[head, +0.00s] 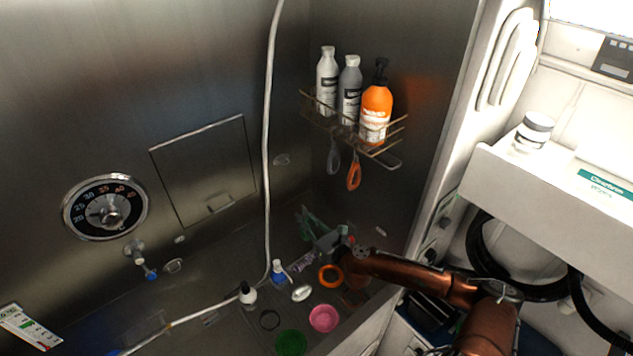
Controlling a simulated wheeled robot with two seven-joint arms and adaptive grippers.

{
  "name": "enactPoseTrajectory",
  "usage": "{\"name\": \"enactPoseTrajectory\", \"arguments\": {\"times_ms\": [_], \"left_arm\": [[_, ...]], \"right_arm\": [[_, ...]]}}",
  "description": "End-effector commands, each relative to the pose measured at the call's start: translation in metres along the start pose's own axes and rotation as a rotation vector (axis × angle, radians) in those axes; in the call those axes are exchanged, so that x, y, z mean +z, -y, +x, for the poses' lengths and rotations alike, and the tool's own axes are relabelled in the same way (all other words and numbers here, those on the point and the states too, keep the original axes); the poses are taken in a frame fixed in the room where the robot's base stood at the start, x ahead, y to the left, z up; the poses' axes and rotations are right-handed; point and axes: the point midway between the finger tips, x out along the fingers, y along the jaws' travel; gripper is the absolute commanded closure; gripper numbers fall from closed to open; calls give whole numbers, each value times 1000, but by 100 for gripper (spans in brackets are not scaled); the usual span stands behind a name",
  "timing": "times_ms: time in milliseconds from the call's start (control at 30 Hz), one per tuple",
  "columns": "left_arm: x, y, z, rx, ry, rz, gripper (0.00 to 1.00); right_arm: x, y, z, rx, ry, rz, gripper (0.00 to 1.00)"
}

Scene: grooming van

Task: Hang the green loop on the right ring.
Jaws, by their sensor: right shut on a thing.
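My right gripper (318,233) reaches in from the right, low over the tub. It is shut on a thin green piece (309,219), which looks like the green loop; the fingers partly hide it and its full shape is unclear. A grey loop (334,158) and an orange loop (353,174) hang below the wire rack (394,133), above the gripper. A small ring-like fitting (282,160) is on the steel wall, left of the rack. I cannot tell which fitting is the right ring. My left gripper is out of view.
The rack holds two grey bottles (327,82) and an orange pump bottle (376,110). A white hose (267,150) runs down the wall. Below lie an orange ring (330,276), a pink dish (323,318), a green dish (291,343) and small bottles (279,273).

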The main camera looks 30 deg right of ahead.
Motion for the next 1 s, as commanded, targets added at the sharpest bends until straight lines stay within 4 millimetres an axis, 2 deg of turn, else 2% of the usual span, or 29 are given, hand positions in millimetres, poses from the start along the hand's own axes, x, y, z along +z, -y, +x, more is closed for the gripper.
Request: {"name": "enactPoseTrajectory", "arguments": {"times_ms": [33, 100, 300, 567, 1000], "left_arm": [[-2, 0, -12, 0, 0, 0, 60], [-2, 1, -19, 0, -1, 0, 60], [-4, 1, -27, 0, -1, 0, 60], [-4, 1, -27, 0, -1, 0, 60], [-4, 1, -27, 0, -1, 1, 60]], "right_arm": [[22, 16, 5, 7, 2, -8, 100], [38, 32, 9, 15, 1, -5, 100], [65, 55, 15, 27, 0, -1, 100], [68, 59, 24, 28, 0, 2, 100], [68, 58, 57, 28, 1, 1, 100]]}}
